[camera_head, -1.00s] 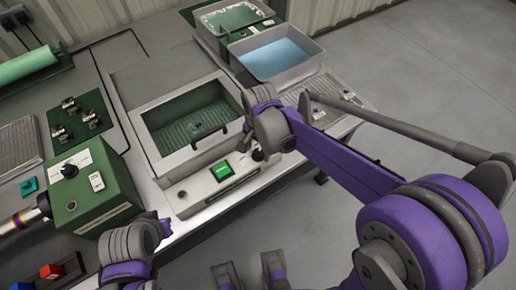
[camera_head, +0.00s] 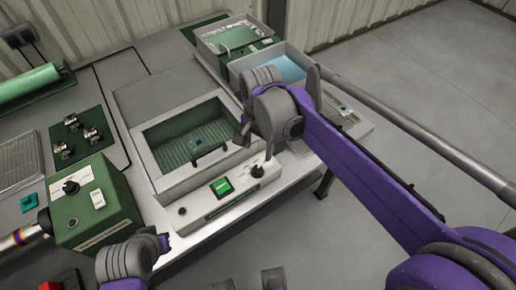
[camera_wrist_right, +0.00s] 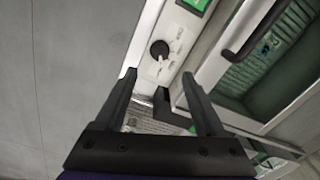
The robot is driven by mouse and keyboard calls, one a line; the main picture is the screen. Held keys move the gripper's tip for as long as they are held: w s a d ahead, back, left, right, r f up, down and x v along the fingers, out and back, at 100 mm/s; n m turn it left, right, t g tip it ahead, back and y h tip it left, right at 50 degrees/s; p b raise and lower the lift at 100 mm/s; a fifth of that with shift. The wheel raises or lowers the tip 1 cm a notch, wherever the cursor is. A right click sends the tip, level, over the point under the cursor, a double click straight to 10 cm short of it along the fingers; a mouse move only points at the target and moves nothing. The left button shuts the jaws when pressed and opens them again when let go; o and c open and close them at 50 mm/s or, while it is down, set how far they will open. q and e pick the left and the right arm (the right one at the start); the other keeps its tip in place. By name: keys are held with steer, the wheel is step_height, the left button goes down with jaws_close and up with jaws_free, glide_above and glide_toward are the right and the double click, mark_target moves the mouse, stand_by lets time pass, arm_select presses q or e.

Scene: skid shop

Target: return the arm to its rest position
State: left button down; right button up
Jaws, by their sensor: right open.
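My right arm's purple link (camera_head: 355,160) reaches in from the right in the head view, its grey wrist joint (camera_head: 275,112) over the bench. My right gripper (camera_head: 243,135) shows there only as a small dark part beside the joint, over the machine's right edge. In the right wrist view the right gripper (camera_wrist_right: 160,78) is open, its two black fingers apart with nothing held between them. A black knob (camera_wrist_right: 159,48) on a pale panel lies beyond them. My left arm's grey joint (camera_head: 128,258) is at the bottom left; its gripper cannot be made out clearly.
A grey machine with a green-floored basin (camera_head: 150,155) and control panel (camera_head: 215,203) stands below the right wrist. Behind are a blue-filled tray (camera_head: 290,68) and another tray (camera_head: 205,45). A green control box (camera_head: 110,195) stands left. Open floor (camera_head: 430,60) lies right.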

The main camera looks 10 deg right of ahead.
stand_by(0.3)
steer(key=s+d+f+n+t+p, duration=0.1)
steer(key=s+d+n+t+p, duration=0.4)
steer(key=s+n, duration=0.5)
steer(key=s+d, duration=0.1)
steer(key=s, duration=0.3)
steer(key=shift+d, duration=0.4)
steer(key=shift+f, duration=0.1)
stand_by(1.2)
